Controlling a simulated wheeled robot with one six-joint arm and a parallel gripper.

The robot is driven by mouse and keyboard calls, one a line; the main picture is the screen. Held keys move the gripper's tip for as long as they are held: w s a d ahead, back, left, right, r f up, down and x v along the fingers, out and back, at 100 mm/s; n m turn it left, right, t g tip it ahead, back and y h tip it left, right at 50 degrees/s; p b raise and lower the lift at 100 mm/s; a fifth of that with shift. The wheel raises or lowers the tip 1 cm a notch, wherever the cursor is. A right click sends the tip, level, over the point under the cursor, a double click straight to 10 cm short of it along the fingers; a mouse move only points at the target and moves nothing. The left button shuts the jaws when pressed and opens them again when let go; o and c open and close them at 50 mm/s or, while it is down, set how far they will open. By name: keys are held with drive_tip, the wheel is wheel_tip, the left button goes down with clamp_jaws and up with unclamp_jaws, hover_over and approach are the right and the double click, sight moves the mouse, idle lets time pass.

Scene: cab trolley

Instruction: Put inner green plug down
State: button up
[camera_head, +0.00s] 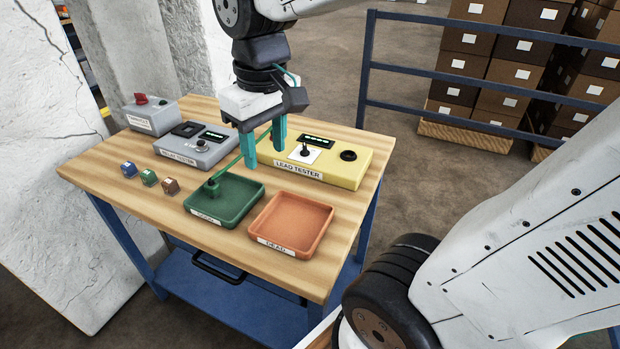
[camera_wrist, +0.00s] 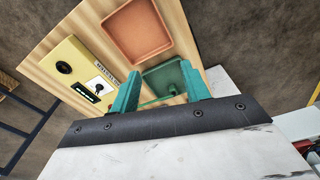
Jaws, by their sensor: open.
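A green plug (camera_head: 211,187) stands at the left back corner of the green tray (camera_head: 236,214), which is labelled GOOD. A thin green lead (camera_head: 229,164) runs from it up to the right, behind my gripper's near finger; its other end is hidden. My gripper (camera_head: 264,157) is open, above and behind the tray, between it and the yellow lead tester (camera_head: 343,169). In the wrist view the lead (camera_wrist: 160,99) crosses between the open fingers, and the green tray (camera_wrist: 157,76) lies beyond them. I cannot tell whether a finger touches the lead.
An orange tray (camera_head: 292,224) labelled DEAD is right of the green one. A grey tester (camera_head: 190,152) and a grey box with a red knob (camera_head: 152,117) stand at the back left. Small blue, green and brown blocks (camera_head: 148,177) sit at the left. A blue railing (camera_head: 440,75) stands behind.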

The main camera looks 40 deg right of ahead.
drive_tip(key=s+f+m, duration=0.1)
drive_tip(key=s, duration=0.9)
drive_tip(key=shift+d+f, duration=0.3)
drive_tip(key=shift+f, duration=0.1)
